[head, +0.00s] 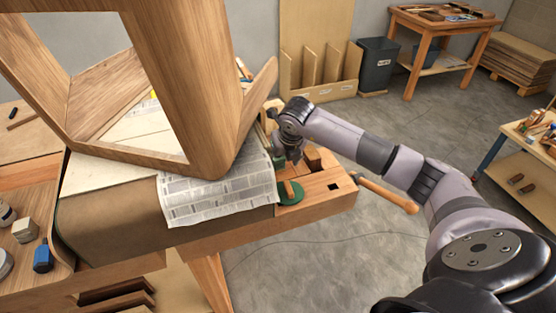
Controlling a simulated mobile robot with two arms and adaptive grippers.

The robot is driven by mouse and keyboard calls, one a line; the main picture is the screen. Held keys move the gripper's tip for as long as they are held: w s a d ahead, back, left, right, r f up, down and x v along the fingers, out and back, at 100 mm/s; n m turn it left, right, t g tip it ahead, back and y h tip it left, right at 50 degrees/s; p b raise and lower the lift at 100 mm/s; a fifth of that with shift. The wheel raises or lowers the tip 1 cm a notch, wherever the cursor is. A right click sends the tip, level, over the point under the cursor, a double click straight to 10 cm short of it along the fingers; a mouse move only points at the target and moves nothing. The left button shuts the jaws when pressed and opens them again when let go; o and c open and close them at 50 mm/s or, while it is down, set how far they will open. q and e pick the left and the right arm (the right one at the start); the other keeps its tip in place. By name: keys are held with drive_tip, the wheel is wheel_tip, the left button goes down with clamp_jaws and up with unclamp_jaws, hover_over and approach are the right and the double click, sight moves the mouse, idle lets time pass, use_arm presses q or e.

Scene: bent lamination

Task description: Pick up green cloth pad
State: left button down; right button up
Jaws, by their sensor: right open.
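The green cloth pad (291,197) appears as a small, roundish dark green patch on the right end of the wooden workbench, beside the printed paper sheet. A small brown wooden piece crosses or lies on it. My right gripper (283,160) points down over the bench just behind the pad. It is open, and its fingertips are small and partly hidden, so I cannot tell whether they touch anything. My left gripper is out of view.
A large bent wooden frame (205,85) stands on the bench (325,196) left of my right gripper. The newspaper-like sheet (210,195) hangs over the bench's front edge. A wooden vise handle (388,194) sticks out right. Blue bottle (42,256) stands far left.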

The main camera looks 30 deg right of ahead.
sight(280, 160)
drive_tip(key=shift+w+d+f, duration=0.1)
drive_tip(key=shift+w+f, duration=0.65)
drive_tip(key=shift+f, duration=0.2)
drive_tip(key=shift+w+f, duration=0.1)
drive_tip(key=shift+f, duration=0.25)
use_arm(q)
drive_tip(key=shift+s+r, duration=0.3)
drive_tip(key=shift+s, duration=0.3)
use_arm(e)
drive_tip(key=shift+d+f, duration=0.1)
drive_tip(key=shift+d, duration=0.05)
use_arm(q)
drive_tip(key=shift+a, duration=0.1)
use_arm(e)
drive_tip(key=shift+c, duration=0.4)
drive_tip(key=c, duration=1.1)
drive_tip(key=shift+o, duration=0.2)
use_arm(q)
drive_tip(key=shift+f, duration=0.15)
